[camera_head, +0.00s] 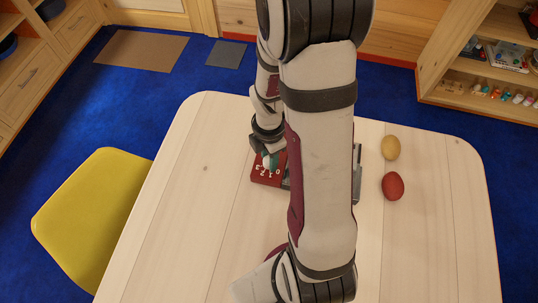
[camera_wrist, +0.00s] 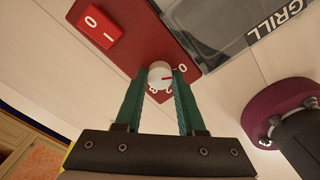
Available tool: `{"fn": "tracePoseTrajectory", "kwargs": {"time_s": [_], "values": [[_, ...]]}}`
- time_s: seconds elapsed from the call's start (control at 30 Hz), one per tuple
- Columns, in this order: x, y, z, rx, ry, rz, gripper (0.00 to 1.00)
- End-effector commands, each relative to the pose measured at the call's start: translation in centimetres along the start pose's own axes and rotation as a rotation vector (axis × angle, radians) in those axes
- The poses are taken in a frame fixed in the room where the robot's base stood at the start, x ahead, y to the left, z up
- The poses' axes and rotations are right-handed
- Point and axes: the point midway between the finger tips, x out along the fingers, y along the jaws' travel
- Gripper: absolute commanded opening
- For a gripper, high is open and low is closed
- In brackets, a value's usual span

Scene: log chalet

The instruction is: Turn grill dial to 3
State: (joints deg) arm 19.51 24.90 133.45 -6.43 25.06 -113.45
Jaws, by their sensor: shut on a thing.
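The grill (camera_head: 357,172) sits on the table, mostly hidden behind my arm in the head view. Its red control panel (camera_head: 262,180) shows with white numbers. In the wrist view the panel (camera_wrist: 150,35) carries the round white dial (camera_wrist: 157,71), which has a red pointer mark directed to the right, roughly toward the 0 printed there. My gripper (camera_wrist: 161,76) is shut on the dial, one teal finger on each side. Other numbers below the dial are partly hidden by the fingers. In the head view my gripper (camera_head: 270,160) is over the panel.
A red 0/1 switch (camera_wrist: 99,26) sits on the panel, left of the dial. A glassy dark lid (camera_wrist: 222,28) marked GRILL lies to the right. A yellow egg-shaped thing (camera_head: 390,148) and a red one (camera_head: 392,186) rest on the table (camera_head: 175,200). The table's left side is clear.

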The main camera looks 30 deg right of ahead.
Motion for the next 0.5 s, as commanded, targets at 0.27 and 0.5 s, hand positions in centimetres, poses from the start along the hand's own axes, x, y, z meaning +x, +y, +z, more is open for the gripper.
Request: {"fn": "tracePoseTrajectory", "kwargs": {"time_s": [0.27, 0.5], "values": [[-0.04, 0.02, 0.00, 0.154, 0.001, 0.001, 0.00], [-0.05, 0.03, 0.00, 0.377, 0.001, 0.001, 0.00]]}}
